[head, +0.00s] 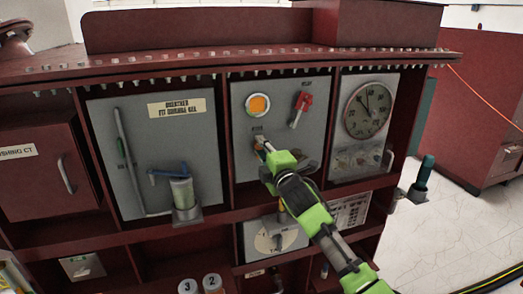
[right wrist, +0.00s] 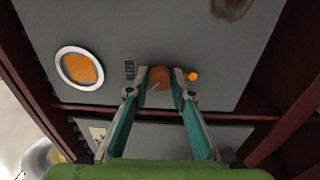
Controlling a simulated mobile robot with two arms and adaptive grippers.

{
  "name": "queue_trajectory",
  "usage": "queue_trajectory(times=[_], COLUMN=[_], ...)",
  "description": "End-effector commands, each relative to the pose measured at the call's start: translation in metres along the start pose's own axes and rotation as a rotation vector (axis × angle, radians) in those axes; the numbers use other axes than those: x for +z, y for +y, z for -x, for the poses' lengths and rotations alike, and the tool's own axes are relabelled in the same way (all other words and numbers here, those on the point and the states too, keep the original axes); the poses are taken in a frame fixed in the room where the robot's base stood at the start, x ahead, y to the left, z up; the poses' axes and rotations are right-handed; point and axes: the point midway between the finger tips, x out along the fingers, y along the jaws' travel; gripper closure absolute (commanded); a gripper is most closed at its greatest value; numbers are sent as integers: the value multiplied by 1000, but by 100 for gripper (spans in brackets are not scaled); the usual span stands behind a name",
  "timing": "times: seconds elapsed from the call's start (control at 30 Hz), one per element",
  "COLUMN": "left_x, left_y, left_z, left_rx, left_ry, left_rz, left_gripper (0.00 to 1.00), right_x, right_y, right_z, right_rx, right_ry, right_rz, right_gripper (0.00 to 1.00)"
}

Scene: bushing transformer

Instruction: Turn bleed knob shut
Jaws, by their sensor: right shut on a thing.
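The bleed knob (right wrist: 160,78) is a small round orange-brown knob with a pale line on its face, beside a "BLEED" label (right wrist: 129,70) on a grey panel (right wrist: 200,40). My right gripper (right wrist: 162,84) has its two fingers on either side of the knob and is shut on it. In the head view, my right gripper (head: 264,150) reaches up to the middle grey panel and mostly hides the knob. My left gripper is in neither view.
A round orange window (head: 258,105) and a red lever (head: 301,105) sit above the knob on the same panel. A dial gauge (head: 368,110) is on the right panel. A blue-handled valve (head: 175,175) is on the left panel. Red frame posts and shelves border the panels.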

Motion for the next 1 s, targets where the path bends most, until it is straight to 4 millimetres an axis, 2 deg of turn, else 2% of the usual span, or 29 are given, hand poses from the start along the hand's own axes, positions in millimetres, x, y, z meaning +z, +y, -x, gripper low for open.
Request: queue_trajectory(times=[0.6,1.0], left_x=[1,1], left_y=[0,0], left_z=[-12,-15], left_rx=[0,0], left_ry=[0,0], left_rz=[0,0], left_gripper=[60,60], right_x=[-1,-1], right_y=[-3,-2], right_z=[0,0], right_rx=[16,22], right_ry=[-20,-26], right_rz=[-555,-742], right_gripper=[100,100])
